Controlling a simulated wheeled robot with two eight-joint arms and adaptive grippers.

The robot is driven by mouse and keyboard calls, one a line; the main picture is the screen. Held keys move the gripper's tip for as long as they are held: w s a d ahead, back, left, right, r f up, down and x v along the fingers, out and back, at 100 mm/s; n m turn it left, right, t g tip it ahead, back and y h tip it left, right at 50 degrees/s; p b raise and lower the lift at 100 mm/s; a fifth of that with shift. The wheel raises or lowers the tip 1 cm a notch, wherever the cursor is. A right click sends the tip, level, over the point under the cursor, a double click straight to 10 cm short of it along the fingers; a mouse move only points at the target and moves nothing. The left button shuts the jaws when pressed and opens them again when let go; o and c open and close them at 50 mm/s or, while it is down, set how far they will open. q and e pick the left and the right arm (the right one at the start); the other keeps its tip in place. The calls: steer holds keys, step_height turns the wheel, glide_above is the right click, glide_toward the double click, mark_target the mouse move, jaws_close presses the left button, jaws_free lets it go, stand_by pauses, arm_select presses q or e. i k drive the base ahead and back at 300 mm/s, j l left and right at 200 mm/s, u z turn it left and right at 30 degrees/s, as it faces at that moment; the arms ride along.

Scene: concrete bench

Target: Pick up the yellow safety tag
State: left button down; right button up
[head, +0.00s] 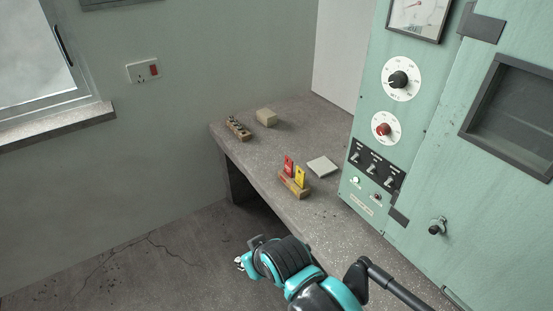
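The yellow safety tag (300,177) stands upright in a small wooden block (294,188) on the concrete bench (262,160). A red tag (288,165) stands in the same block, just to its left. My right gripper (239,263) is at the end of the teal and black arm that comes in from the bottom right. It is in front of the bench's front edge, below and left of the tags, and apart from them. Its fingers are small and partly hidden by the wrist, so I cannot tell whether they are open. My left gripper is not in view.
A pale flat square (322,166) lies right of the tags. A wooden holder with several small pieces (238,128) and a beige block (266,117) sit at the bench's far end. A green control cabinet (410,150) bounds the right side. Bare bench lies between.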

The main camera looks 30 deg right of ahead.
mark_target(300, 178)
steer(key=i+j+z, duration=0.1)
steer(key=i+z, duration=0.2)
steer(key=i, duration=0.25)
steer(key=i+j+z, duration=0.25)
steer(key=i, duration=0.3)
steer(key=i+z, duration=0.3)
steer(key=z, duration=0.2)
steer(key=i+j+z, duration=0.15)
steer(key=z, duration=0.3)
steer(key=i+j+z, duration=0.25)
steer(key=z, duration=0.25)
steer(key=i+j+z, duration=0.3)
steer(key=z, duration=0.15)
